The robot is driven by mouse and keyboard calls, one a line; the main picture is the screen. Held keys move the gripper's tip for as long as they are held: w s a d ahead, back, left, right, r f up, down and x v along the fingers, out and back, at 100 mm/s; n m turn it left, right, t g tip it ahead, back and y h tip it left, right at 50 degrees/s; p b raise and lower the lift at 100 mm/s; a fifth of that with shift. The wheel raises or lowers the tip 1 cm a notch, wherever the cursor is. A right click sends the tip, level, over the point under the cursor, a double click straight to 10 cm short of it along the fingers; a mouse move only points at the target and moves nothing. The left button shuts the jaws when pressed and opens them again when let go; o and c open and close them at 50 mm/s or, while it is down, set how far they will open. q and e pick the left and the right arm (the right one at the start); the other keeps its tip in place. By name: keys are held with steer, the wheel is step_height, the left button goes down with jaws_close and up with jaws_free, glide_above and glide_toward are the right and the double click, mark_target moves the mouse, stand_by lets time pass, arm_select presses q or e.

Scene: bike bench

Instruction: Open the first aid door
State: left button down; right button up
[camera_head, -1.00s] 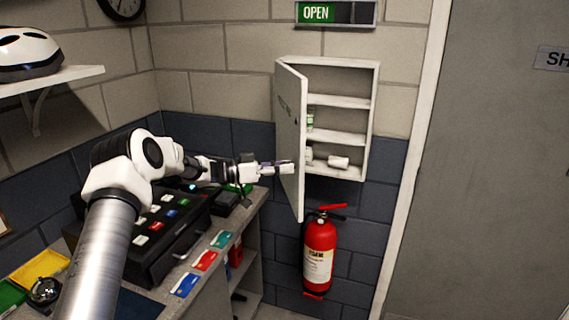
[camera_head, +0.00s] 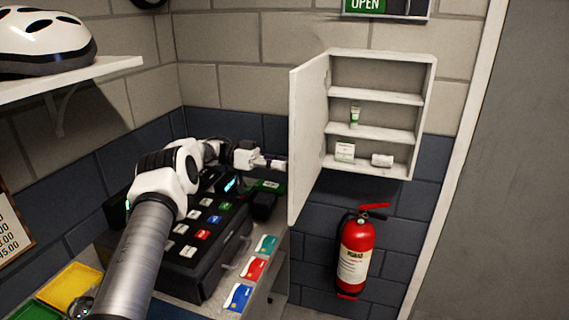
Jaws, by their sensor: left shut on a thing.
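The white first aid cabinet (camera_head: 423,115) hangs on the wall with its shelves exposed. Its first aid door (camera_head: 309,125) is hinged on the left and stands wide open, with its plain inner face toward me. My left gripper (camera_head: 283,163) comes in from the left and is shut on the door at its free edge. The door hides part of the fingertips. Inside the cabinet are a small tube (camera_head: 355,116) on the middle shelf, and a white box (camera_head: 345,152) and a white roll (camera_head: 382,160) at the bottom. My right gripper is out of view.
A red fire extinguisher (camera_head: 355,255) hangs below the cabinet. A black cash register (camera_head: 212,240) and coloured cards (camera_head: 255,268) are on the counter below my left arm. A white helmet (camera_head: 45,40) sits on a shelf (camera_head: 75,80) at upper left. A grey door is at right.

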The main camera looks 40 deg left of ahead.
mark_target(305, 133)
arm_select(q)
steer(key=shift+r, duration=0.25)
steer(key=c, duration=0.8)
jaws_free()
steer(key=shift+w, duration=0.1)
steer(key=shift+o, duration=0.2)
steer(key=shift+d, duration=0.2)
steer(key=shift+f, duration=0.1)
step_height(305, 133, up, 10)
steer(key=shift+r, duration=0.1)
